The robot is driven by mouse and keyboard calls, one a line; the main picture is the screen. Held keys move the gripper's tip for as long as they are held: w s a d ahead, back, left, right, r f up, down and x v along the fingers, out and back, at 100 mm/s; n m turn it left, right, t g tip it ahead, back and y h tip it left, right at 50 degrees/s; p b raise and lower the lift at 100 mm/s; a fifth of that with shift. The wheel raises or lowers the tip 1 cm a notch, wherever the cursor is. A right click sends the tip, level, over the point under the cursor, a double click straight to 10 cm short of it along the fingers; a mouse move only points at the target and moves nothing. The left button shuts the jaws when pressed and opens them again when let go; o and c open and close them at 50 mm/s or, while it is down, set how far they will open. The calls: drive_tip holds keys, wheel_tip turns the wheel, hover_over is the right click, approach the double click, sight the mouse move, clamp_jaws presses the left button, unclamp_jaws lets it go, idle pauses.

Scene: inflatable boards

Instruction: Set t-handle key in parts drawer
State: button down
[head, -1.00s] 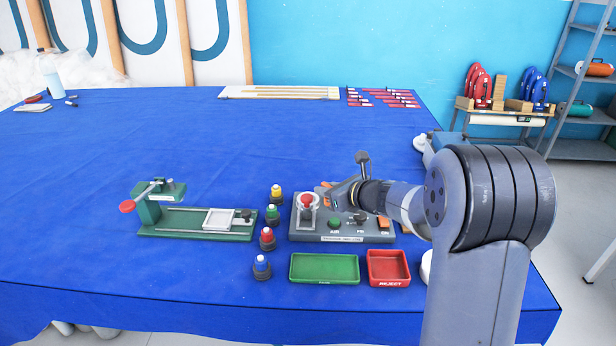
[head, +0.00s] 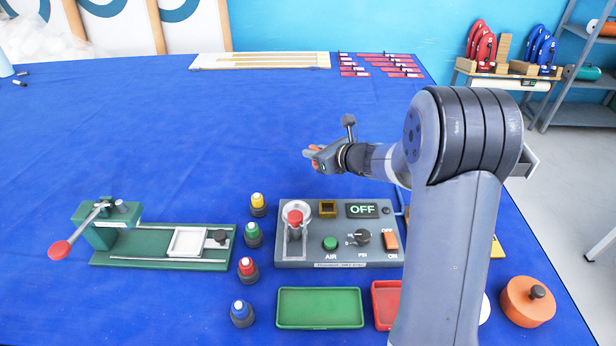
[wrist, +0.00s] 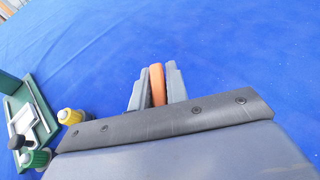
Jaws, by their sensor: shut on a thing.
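My gripper (head: 312,153) is shut on an orange piece, held above the blue table behind the control panel. In the wrist view the orange piece (wrist: 157,86) stands between the two grey fingers (wrist: 157,92). It looks like the handle of the t-handle key; its T shape and shaft are hidden. A grey open box corner (head: 525,161), perhaps the parts drawer, shows at the table's right edge, partly behind my arm. I cannot see inside it.
The control panel (head: 340,254) reads OFF. A green tray (head: 320,308) and a red tray (head: 384,300) lie in front of it. Several coloured-cap bottles (head: 249,266) and a green fixture (head: 160,250) stand left. An orange round object (head: 528,300) is right. The table's middle is clear.

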sight(314, 181)
drive_tip(key=shift+f, duration=3.15)
drive_tip(key=shift+f+b, duration=0.2)
drive_tip(key=shift+b, duration=0.15)
drive_tip(key=c, duration=1.4)
unclamp_jaws()
drive_tip(key=shift+r, duration=0.1)
